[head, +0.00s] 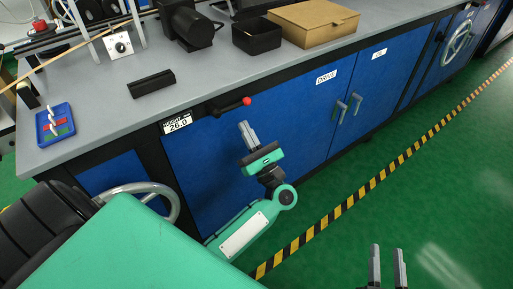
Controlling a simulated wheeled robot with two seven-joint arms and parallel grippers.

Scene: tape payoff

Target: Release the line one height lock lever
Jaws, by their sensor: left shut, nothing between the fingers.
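The height lock lever (226,108) is a black bar with a red ball knob (247,101) at its right end. It sits on the front edge of the bench, just right of a height display (177,123) reading 26.0. My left gripper (246,124) is shut and empty in front of the blue cabinet. Its fingertips appear just below the red knob in the picture, with a gap between them. My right gripper (387,252) is at the bottom right, its two fingers apart, over the green floor and far from the lever.
Cabinet door handles (348,107) are right of my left gripper. A blue tray (41,122), a black block (151,84) and a cardboard box (313,22) are on the grey bench. The floor at right is clear.

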